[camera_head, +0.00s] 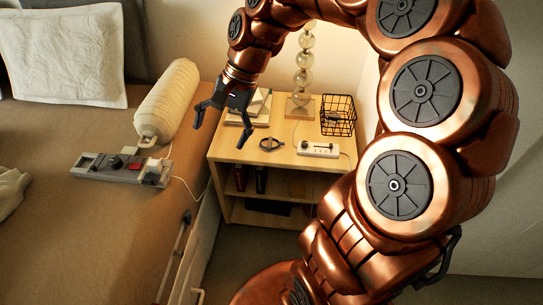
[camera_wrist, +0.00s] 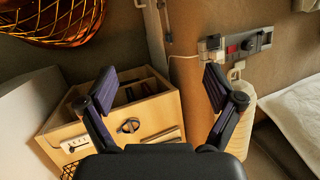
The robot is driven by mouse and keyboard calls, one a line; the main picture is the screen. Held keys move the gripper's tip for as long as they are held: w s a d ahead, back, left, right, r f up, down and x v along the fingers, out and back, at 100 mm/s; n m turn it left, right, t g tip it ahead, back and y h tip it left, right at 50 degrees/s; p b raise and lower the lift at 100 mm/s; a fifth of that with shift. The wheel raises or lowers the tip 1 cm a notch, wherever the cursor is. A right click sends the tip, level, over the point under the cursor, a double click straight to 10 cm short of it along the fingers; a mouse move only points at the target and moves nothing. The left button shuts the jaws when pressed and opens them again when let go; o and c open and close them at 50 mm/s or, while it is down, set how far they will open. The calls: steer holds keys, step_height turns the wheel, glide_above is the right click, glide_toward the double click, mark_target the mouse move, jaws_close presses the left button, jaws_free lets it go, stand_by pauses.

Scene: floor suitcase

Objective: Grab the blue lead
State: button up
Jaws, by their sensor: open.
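A small dark looped item (camera_head: 272,144) lies on the top of the wooden nightstand (camera_head: 232,150), near its front. It may be the blue lead, but its colour reads only as dark.
On the nightstand stand a glass-ball lamp (camera_head: 304,70), a black wire basket (camera_head: 338,114), a white power strip (camera_head: 318,149) and books (camera_head: 256,104). The bed (camera_head: 100,220) at left holds a grey tray (camera_head: 118,169), a cream bolster (camera_head: 168,98) and pillows (camera_head: 62,55).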

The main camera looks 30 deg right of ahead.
steer(key=w+d+f+m+t+y+b, duration=0.1)
steer(key=w+d+f+m+b, duration=0.3)
steer(key=w+d+f, duration=0.15)
steer(key=m+t+b, duration=0.5)
steer(key=m+b, duration=0.6)
steer(key=m, duration=0.1)
glide_toward(273, 142)
steer(key=shift+w+a+f, duration=0.15)
steer(key=shift+w+f, duration=0.05)
steer(key=shift+w, duration=0.2)
steer(key=shift+w+a+f, duration=0.15)
steer(key=shift+w, duration=0.25)
steer(key=shift+d+f+m, duration=0.15)
steer(key=shift+f+m, duration=0.1)
steer(key=shift+m, duration=0.05)
steer(key=shift+w+a+f, duration=0.15)
steer(key=shift+a+f, duration=0.05)
steer(key=shift+f, duration=0.05)
steer(key=shift+s+a+b+x, duration=0.1)
steer(key=shift+b+x, duration=0.3)
steer(key=shift+x, duration=0.7)
steer(key=shift+s+a+b+x, duration=0.15)
steer(key=shift+b+x, duration=0.2)
steer(key=shift+x, duration=0.75)
steer(key=shift+s+a+b+x, duration=0.1)
steer(key=shift+b+x, duration=0.3)
steer(key=shift+x, duration=0.75)
steer(key=shift+c, duration=0.2)
